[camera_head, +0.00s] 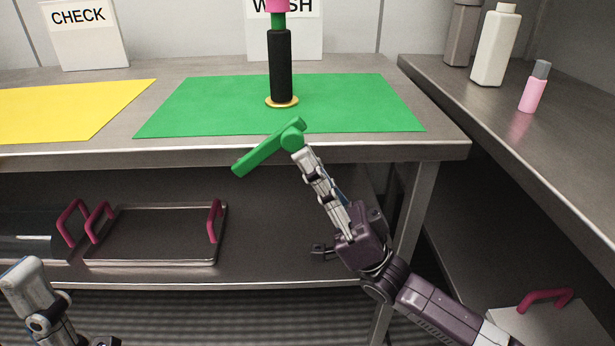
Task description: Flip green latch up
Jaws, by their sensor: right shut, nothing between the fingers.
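The green latch (262,153) is at the front edge of the table, below the green mat. It is a bar with a rounded pivot near its upper right end, and its longer arm slants down to the left. My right gripper (303,157) is shut and empty, with its fingertips at the lower right of the pivot. I cannot tell whether they touch it. My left gripper (24,272) is at the bottom left, partly cut off by the frame, away from the latch. Its opening cannot be made out.
A black cylinder (280,68) on a yellow ring stands on the green mat (352,104). A yellow mat (70,108) lies left. A tray (155,237) with dark pink handles sits on the lower shelf. White (496,45) and pink (534,93) bottles stand on the right counter.

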